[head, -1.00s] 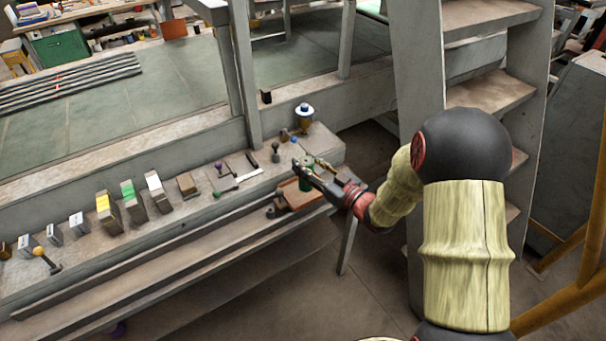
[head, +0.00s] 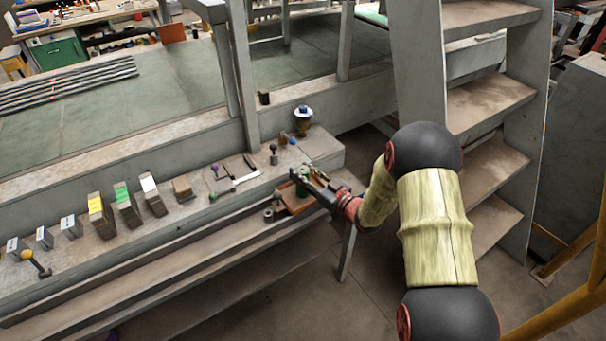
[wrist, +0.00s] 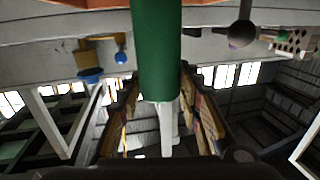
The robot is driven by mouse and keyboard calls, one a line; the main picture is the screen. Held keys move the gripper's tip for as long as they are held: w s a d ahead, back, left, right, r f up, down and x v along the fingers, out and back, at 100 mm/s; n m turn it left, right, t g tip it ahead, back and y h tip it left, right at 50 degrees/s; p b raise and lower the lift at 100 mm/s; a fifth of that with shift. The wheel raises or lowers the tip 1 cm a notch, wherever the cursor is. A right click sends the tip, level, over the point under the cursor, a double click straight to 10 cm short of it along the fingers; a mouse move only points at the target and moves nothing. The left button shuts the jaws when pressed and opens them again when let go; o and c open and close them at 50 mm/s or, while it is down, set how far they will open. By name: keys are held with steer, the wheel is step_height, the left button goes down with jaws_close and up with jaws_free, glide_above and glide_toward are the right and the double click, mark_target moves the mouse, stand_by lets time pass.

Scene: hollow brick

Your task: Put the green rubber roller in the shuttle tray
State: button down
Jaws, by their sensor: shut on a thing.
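The green rubber roller is a plain green cylinder (wrist: 157,50), upright between the fingers in the wrist view. Part of it also shows in the head view as the green roller (head: 302,191). My gripper (head: 308,184) is shut on it; its fingers lie on both sides of the roller in the wrist view. The shuttle tray (head: 298,209) is a shallow orange-brown tray at the bench's front edge, and the roller is over or in it. Whether the roller touches the tray floor is hidden by my gripper.
A dark ring-like part (head: 268,214) sits at the tray's left end. Several blocks line the bench leftward. A stepladder (head: 490,100) stands on the right.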

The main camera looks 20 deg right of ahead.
steer(key=shift+r, duration=0.15)
steer(key=c, duration=1.2)
jaws_free()
steer(key=shift+f, duration=0.2)
steer(key=shift+c, duration=0.2)
